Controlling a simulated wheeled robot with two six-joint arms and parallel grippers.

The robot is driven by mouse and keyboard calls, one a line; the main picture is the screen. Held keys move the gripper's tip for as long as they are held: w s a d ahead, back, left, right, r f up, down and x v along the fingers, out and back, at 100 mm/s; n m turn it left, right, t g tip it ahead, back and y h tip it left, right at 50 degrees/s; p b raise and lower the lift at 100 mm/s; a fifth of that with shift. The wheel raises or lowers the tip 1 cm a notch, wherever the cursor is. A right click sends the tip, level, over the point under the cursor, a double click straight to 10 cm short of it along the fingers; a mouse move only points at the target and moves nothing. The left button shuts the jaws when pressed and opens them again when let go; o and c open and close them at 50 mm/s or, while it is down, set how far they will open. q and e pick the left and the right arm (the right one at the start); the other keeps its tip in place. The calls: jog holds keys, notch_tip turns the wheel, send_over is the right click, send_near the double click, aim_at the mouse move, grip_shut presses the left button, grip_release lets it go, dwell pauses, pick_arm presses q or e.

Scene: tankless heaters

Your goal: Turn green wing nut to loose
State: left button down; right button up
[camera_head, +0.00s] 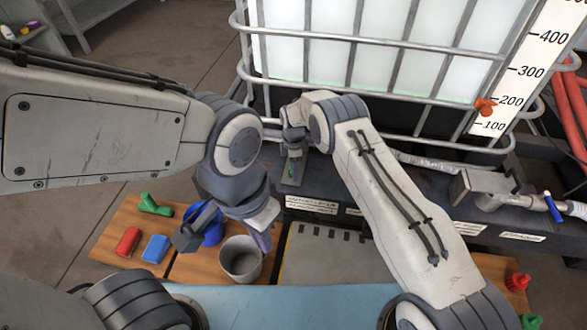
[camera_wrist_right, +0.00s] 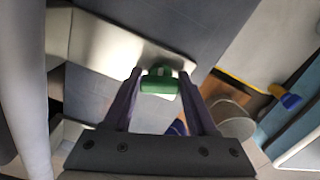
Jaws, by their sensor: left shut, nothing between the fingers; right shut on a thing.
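The green wing nut (camera_wrist_right: 158,84) sits between the fingertips of my right gripper (camera_wrist_right: 160,76) in the right wrist view, against a pale metal plate. The fingers touch it from both sides. In the head view my right gripper (camera_head: 292,150) is at the upright bracket on the dark base, and only a small bit of green shows there. My left gripper (camera_head: 226,232) is shut and empty, above the wooden boards near the blue bowl (camera_head: 212,222) and the grey cup (camera_head: 240,259). It partly hides the bowl.
A red block (camera_head: 129,241), a blue block (camera_head: 156,249) and a green piece (camera_head: 155,205) lie on the boards at left. A caged white tank (camera_head: 340,60) stands behind. A pipe with a blue-handled valve (camera_head: 552,207) is at right. Red and green pieces lie at lower right.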

jog(key=n, duration=0.4)
jog(key=shift+w+n, duration=0.1)
jog(key=shift+n, duration=0.2)
jog(key=n, duration=0.4)
jog(key=shift+n, duration=0.3)
jog(key=n, duration=0.4)
jog(key=shift+a, duration=0.1)
jog(key=shift+n, duration=1.9)
jog(key=shift+w+a, duration=0.1)
jog(key=o, duration=1.4)
jog(key=shift+c, duration=0.2)
